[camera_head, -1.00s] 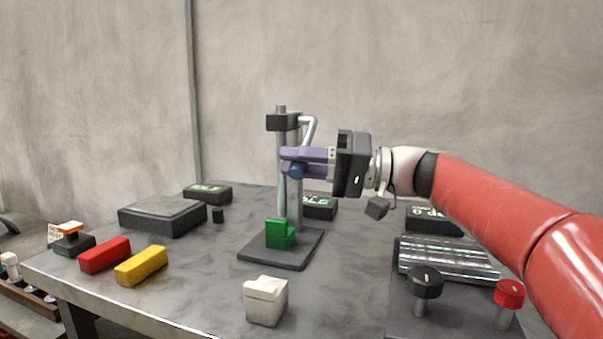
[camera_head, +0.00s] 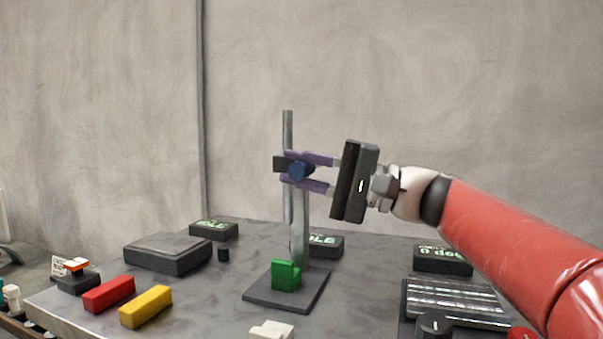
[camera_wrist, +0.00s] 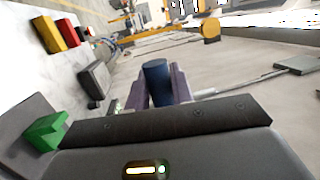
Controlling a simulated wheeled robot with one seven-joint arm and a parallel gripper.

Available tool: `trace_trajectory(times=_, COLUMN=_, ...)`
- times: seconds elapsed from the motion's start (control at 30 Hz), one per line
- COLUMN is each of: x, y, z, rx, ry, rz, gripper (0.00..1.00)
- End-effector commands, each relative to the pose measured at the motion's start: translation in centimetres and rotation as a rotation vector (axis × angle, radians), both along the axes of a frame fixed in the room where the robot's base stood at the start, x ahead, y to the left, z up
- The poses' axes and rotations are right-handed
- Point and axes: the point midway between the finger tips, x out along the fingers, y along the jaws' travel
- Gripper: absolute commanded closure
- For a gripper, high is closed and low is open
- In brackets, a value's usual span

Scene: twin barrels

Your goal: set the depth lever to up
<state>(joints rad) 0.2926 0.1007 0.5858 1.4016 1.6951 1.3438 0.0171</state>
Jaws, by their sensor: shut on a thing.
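The drill stand has a grey post (camera_head: 300,225) with a dark head block (camera_head: 281,163), and a metal rod (camera_head: 288,130) passes upright through the block. The rod stands well above the block, its lower end apart from the green block (camera_head: 285,276) on the base. The depth lever's blue knob (camera_head: 297,171) shows in front of the head block. My gripper (camera_head: 288,167) is shut on this knob, purple fingers above and below it. The wrist view shows the knob (camera_wrist: 157,84) between the fingers.
The dark stand base (camera_head: 262,293) stands on the grey table. Red (camera_head: 109,294) and yellow (camera_head: 146,307) blocks and a dark flat box (camera_head: 168,255) lie left. A white block (camera_head: 272,331) is in front. A metal ribbed fixture (camera_head: 455,300) is right, below my arm.

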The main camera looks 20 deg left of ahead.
Motion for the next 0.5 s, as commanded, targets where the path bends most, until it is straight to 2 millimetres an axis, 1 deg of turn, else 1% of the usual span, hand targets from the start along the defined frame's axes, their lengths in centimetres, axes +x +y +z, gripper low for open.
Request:
trace_trajectory(times=0.47, x=0.1, y=-0.06, z=0.3, rx=0.005, ry=0.014, rz=-0.004, gripper=1.0)
trace_trajectory(times=0.5, x=0.09, y=-0.07, z=0.31, rx=0.005, ry=0.014, rz=-0.004, gripper=0.73)
